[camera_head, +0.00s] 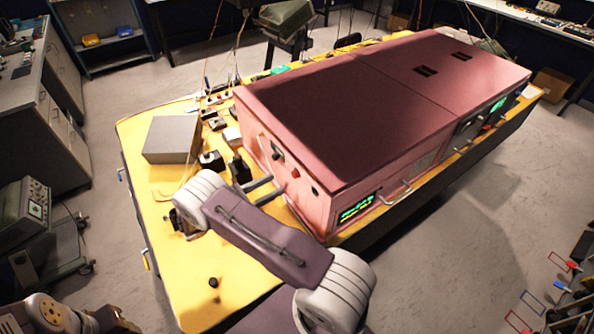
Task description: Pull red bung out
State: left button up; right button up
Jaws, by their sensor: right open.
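The red bung (296,173) is a small dark red spot on the near left end face of the large pink foam enclosure (440,80). It sits between a dark round fitting (278,153) and a small dark hole (314,190) on that face. My right gripper (276,186) is open, with its two grey fingers apart and pointing right at the end face, just left of and slightly below the bung. I cannot tell whether the fingertips touch the face. No object shows between the fingers. My left gripper is out of view; only part of that arm shows at bottom left.
The enclosure stands on a yellow table (190,290). A grey box (172,138) and several small dark items lie left of the enclosure. A small black knob (213,282) stands near the table's front. Metal handles (393,194) stick out from the enclosure's long side.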

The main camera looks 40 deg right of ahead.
aim_at(293, 176)
jog(key=d, duration=0.3)
jog(key=d+p, duration=0.1)
jog(key=d, duration=0.1)
jog(key=shift+s, duration=0.4)
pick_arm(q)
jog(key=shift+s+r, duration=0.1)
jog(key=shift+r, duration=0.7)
pick_arm(e)
jog(key=shift+d, duration=0.75)
pick_arm(q)
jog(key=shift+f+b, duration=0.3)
jog(key=shift+b, duration=0.05)
pick_arm(e)
grip_shut()
jog(key=shift+a, duration=0.1)
dwell(0.5)
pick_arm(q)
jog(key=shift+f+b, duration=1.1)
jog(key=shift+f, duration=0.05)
pick_arm(e)
jog(key=shift+w+a, duration=0.15)
jog(key=shift+a, duration=1.3)
jog(key=shift+w+a, duration=0.15)
jog(key=shift+a, duration=1.3)
